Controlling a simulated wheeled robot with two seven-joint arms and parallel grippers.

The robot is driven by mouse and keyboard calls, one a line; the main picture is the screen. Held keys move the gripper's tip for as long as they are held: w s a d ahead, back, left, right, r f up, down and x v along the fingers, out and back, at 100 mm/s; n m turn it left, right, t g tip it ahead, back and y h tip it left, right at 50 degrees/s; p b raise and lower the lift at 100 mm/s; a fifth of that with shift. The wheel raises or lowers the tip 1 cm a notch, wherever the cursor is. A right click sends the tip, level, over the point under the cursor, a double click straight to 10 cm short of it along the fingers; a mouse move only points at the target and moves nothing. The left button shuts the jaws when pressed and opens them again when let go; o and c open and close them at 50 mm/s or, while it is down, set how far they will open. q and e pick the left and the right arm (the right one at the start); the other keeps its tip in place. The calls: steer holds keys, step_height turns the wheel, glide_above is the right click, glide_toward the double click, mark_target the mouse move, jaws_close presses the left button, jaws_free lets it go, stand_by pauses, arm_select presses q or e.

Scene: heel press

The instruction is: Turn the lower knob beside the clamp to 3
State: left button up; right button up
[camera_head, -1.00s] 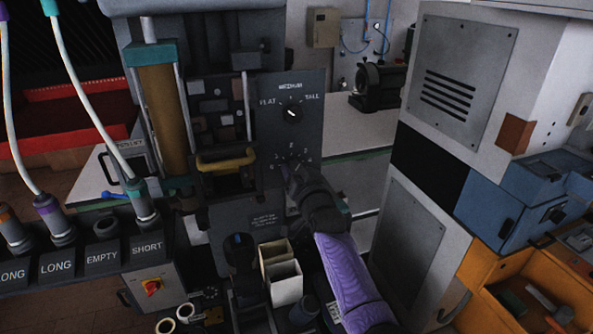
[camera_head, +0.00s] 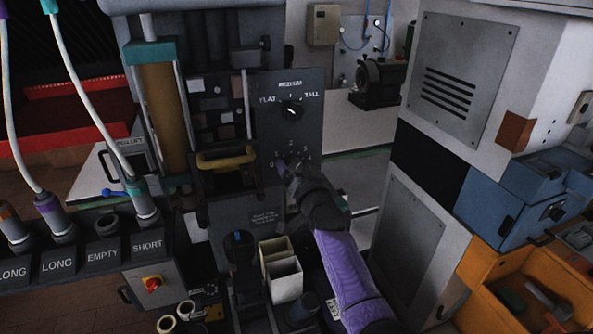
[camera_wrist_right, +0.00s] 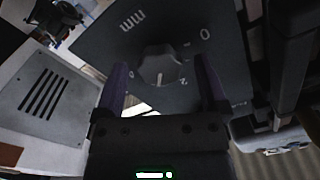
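The lower knob (camera_wrist_right: 160,62) is dark and round, on a grey panel (camera_head: 313,135) beside the clamp (camera_head: 226,161). My right gripper (camera_head: 282,168) is at this knob and hides most of it in the head view. In the right wrist view, my gripper's purple fingers (camera_wrist_right: 160,88) stand apart on both sides of the knob, with visible gaps. The white pointer aims down, past the 2 on the side away from the 0. The 3 cannot be read there, but shows in the head view. My left gripper is not in view.
The upper knob (camera_head: 292,109), labelled FLAT, MEDIUM and TALL, is just above. A grey cabinet (camera_head: 408,240) and an orange bin (camera_head: 484,262) are to the right. Labelled holders (camera_head: 103,252) line the left.

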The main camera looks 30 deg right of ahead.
steer(key=shift+s, duration=0.1)
steer(key=v, duration=0.9)
steer(key=shift+s+a+p, duration=0.15)
steer(key=shift+s+p, duration=0.2)
steer(key=shift+p, duration=0.1)
steer(key=s+a+f+n+g+y+b, duration=0.1)
steer(key=a+f+g+b, duration=0.15)
steer(key=f, duration=0.85)
steer(key=s+a+f+n+g+y+b, duration=0.15)
steer(key=f+b, duration=0.25)
steer(key=f, duration=0.6)
steer(key=s+a+f+n+g+b, duration=0.25)
steer(key=s+f+b, duration=0.2)
steer(key=f, duration=0.75)
steer(key=s+a+f+n+g+b, duration=0.1)
steer(key=s+a+f+g+b, duration=0.35)
steer(key=f, duration=0.75)
steer(key=s+f+n+g+b, duration=0.1)
steer(key=s+f+g+b, duration=0.1)
steer(key=s+f, duration=0.4)
steer(key=s+f+n+g+y+b, duration=0.1)
steer(key=s+f+n+g+b, duration=0.1)
steer(key=s+f, duration=0.5)
steer(key=s+f+n+g+b, duration=0.2)
steer(key=s+f, duration=0.5)
steer(key=s, duration=0.9)
steer(key=shift+a+b, duration=0.35)
steer(key=shift+b, duration=0.25)
